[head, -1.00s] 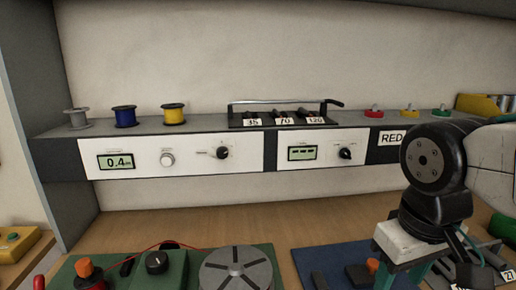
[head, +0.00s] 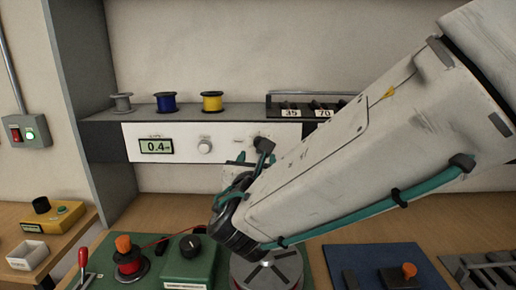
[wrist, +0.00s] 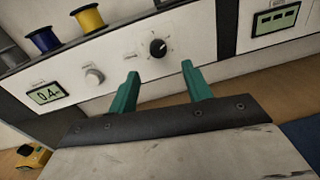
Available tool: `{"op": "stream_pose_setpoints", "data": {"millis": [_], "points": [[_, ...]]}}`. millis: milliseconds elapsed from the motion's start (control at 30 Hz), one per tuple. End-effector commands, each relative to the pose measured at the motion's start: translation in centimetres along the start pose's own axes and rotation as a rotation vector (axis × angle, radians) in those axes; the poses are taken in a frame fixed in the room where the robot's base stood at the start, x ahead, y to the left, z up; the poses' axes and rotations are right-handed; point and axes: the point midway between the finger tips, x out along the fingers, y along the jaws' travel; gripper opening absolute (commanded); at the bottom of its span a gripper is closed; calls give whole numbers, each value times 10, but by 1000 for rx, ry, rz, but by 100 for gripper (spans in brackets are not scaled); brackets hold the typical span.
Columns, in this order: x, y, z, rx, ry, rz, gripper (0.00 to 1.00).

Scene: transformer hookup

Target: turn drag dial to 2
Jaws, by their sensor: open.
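A black dial (wrist: 158,48) with a white pointer line and marks around it is on the white panel (wrist: 118,70) in the wrist view. Its labels are too small to read, so I cannot tell whether it is the drag dial or its setting. My gripper (wrist: 160,69) is open, its two green fingers pointing toward the dial, which appears between and beyond the tips. The fingers look apart from it. In the head view, my arm largely hides that part of the panel. A silver knob (wrist: 94,76) and a 0.4 display (wrist: 47,93) are to the left.
Blue (head: 166,102) and yellow (head: 212,101) spools stand on the shelf above the panel. A green box with a black knob (head: 190,246) and a red spool (head: 128,262) are on the bench below. A second display (wrist: 276,19) is to the right.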

Motion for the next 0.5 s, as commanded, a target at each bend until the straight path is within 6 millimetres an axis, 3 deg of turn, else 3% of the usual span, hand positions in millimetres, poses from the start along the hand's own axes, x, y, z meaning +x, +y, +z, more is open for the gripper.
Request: {"op": "stream_pose_setpoints", "data": {"millis": [500], "points": [[69, 3, 0, -6, -3, 7, 49]]}}
